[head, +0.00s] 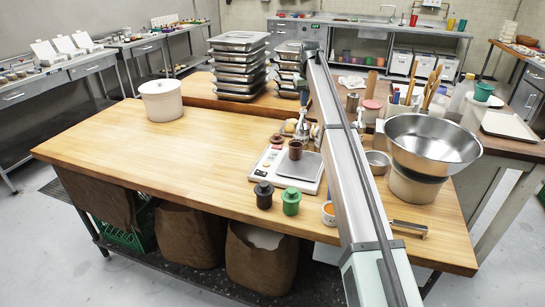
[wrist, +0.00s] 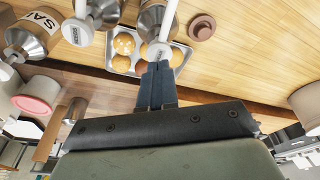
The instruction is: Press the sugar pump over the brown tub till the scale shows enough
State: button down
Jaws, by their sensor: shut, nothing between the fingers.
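The brown tub (head: 295,150) stands on the pan of the white scale (head: 256,176); the scale's reading is too small to make out. Steel pump canisters stand behind the scale, partly hidden by my arm in the head view. In the wrist view, a pump with a white head (wrist: 160,49) is straight in front of my gripper (wrist: 158,65). The fingers are shut and empty, their tips at or just short of that head; I cannot tell whether they touch. This pump's label is not readable.
A tray of buns (wrist: 124,42) and a small brown round piece (wrist: 201,27) lie beside the pumps. A dark shaker (head: 263,196) and a green one (head: 291,203) stand before the scale. A large steel bowl (head: 433,140) is at right. The table's left half is mostly clear.

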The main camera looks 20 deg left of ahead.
jog(key=shift+f, duration=1.45)
jog(key=shift+r, duration=3.9)
